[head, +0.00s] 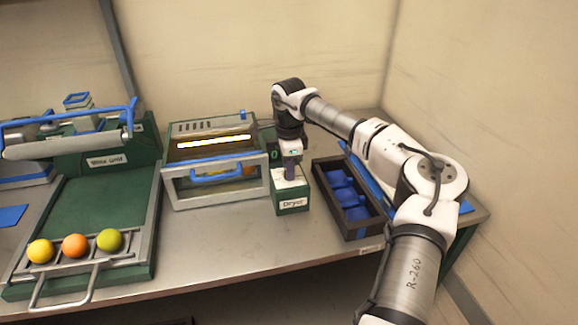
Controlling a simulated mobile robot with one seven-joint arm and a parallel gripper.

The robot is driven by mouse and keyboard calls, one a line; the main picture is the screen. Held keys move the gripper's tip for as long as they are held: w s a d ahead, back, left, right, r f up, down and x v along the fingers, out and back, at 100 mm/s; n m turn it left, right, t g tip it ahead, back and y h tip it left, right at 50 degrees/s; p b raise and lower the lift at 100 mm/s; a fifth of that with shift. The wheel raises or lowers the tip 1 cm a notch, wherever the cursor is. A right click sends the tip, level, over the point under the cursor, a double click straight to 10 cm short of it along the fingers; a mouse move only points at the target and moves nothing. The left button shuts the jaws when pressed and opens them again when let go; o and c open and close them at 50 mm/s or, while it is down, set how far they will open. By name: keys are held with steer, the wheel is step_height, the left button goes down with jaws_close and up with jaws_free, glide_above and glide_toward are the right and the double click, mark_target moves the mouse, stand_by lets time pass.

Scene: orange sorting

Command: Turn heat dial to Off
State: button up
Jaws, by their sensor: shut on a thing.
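The dryer control box (291,205) is a small green box labelled "Dryer", with a pale top, standing on the metal table right of the dryer. My gripper (290,176) points straight down onto the top of this box. Its fingers are shut on the heat dial, which they and the wrist hide almost entirely, so its setting cannot be read. A green display (274,155) showing what looks like a 0 is partly visible behind my gripper. The dryer (212,184) has a clear front with a blue handle, a glowing strip on top and some fruit inside.
A dark tray (350,225) with blue compartments stands right of the control box, close to my arm. At left is the green wax unit (90,190), with a yellow fruit (41,251), an orange one (75,246) and a yellow-green one (110,240) at its front. Bare table lies in front of the dryer.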

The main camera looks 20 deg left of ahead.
steer(key=n, duration=0.5)
steer(key=shift+a+r+n, duration=0.1)
steer(key=shift+n, duration=0.2)
steer(key=shift+n+p, duration=0.4)
steer(key=shift+n, duration=1.7)
steer(key=o, duration=1)
step_height(320, 180, up, 14)
steer(key=shift+f+b, duration=0.15)
steer(key=shift+b, duration=1.1)
